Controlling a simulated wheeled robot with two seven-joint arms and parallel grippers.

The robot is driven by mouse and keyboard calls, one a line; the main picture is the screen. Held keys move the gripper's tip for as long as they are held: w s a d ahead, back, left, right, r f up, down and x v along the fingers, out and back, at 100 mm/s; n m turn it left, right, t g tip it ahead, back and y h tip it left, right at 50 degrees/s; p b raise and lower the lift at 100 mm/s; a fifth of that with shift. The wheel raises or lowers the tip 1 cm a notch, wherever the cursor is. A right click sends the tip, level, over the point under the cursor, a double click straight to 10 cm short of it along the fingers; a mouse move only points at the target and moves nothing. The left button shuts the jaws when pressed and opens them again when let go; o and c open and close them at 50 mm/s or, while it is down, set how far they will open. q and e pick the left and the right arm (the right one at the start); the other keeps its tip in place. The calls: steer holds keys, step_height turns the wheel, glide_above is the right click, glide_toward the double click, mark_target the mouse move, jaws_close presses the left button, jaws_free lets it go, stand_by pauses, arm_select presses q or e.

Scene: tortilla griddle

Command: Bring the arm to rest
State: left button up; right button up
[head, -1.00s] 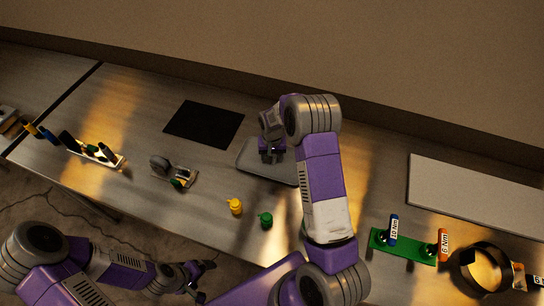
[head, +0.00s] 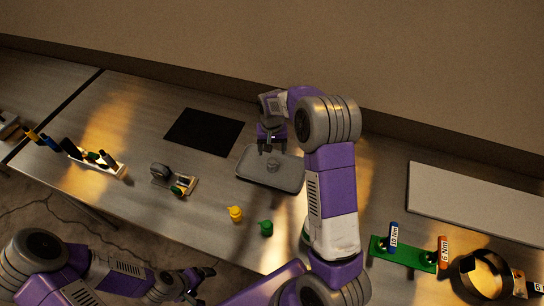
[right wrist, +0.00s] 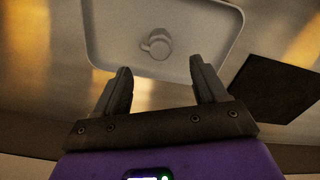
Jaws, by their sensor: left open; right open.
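My right gripper (head: 271,147) is open and empty, above the back edge of a grey tray (head: 253,176) on the bench. Its two fingers (right wrist: 160,88) show spread apart in the right wrist view, with nothing between them. A small grey round part (head: 272,166) lies in the tray, apart from the fingers; it also shows in the right wrist view (right wrist: 156,44). My left gripper (head: 203,278) is open and low, in front of the bench's front edge.
A black mat (head: 204,131) lies left of the tray. A tool rack (head: 95,158) is at the left. A green holder (head: 403,254), a dark ring (head: 486,271) and a pale board (head: 475,197) are at the right.

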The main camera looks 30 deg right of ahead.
steer(key=shift+r, duration=1.15)
